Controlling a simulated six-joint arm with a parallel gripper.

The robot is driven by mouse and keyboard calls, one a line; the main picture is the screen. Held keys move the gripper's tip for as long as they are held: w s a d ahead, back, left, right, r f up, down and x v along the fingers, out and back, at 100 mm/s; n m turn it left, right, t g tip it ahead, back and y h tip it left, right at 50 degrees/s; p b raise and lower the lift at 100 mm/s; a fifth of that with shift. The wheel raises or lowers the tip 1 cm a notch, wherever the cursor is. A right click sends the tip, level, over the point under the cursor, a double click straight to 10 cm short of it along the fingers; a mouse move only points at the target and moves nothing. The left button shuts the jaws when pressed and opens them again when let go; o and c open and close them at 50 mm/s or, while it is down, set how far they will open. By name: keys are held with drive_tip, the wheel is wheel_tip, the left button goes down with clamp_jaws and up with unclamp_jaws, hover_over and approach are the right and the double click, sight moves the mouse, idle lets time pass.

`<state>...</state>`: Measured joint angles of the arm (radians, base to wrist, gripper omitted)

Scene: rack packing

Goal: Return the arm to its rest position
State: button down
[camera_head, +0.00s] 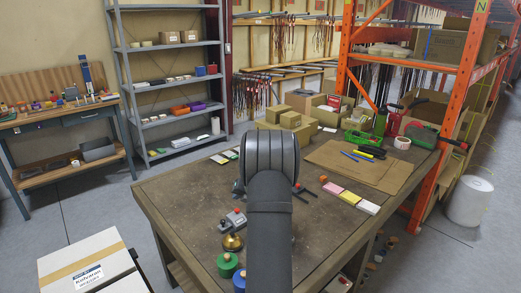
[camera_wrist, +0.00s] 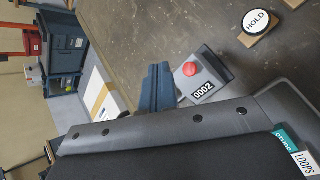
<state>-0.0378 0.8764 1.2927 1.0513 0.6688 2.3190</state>
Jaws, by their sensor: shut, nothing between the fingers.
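My arm (camera_head: 268,225) rises from the bottom middle of the head view and covers the middle of the workbench (camera_head: 165,205). I cannot tell the gap between fingers and block.
A round HOLD sign (camera_wrist: 257,21) stands near that block. A dark bolted panel (camera_wrist: 160,130) and a LOOPS label (camera_wrist: 304,163) fill the lower wrist view. Cardboard boxes (camera_head: 290,120), a green basket (camera_head: 362,138) and an orange rack post (camera_head: 466,70) lie beyond. A white-topped carton (camera_head: 85,262) stands left.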

wheel_tip(320, 180, up, 5)
drive_tip(key=shift+f, duration=0.1)
idle(0.5)
drive_tip(key=shift+f, duration=3)
wheel_tip(320, 180, up, 6)
drive_tip(key=s+d+n+t, duration=0.2)
drive_tip(key=d, duration=0.8)
drive_tip(key=s+d+n+t, duration=0.1)
drive_tip(key=d+n+t, duration=0.1)
drive_tip(key=d, duration=0.9)
drive_tip(key=shift+s+n+y, duration=0.3)
drive_tip(key=shift+s, duration=0.1)
drive_tip(key=shift+r, duration=0.1)
drive_tip(key=w+a+m+g, duration=0.3)
drive_tip(key=a, duration=1.1)
drive_tip(key=shift+a+f, duration=0.2)
drive_tip(key=shift+a, duration=0.1)
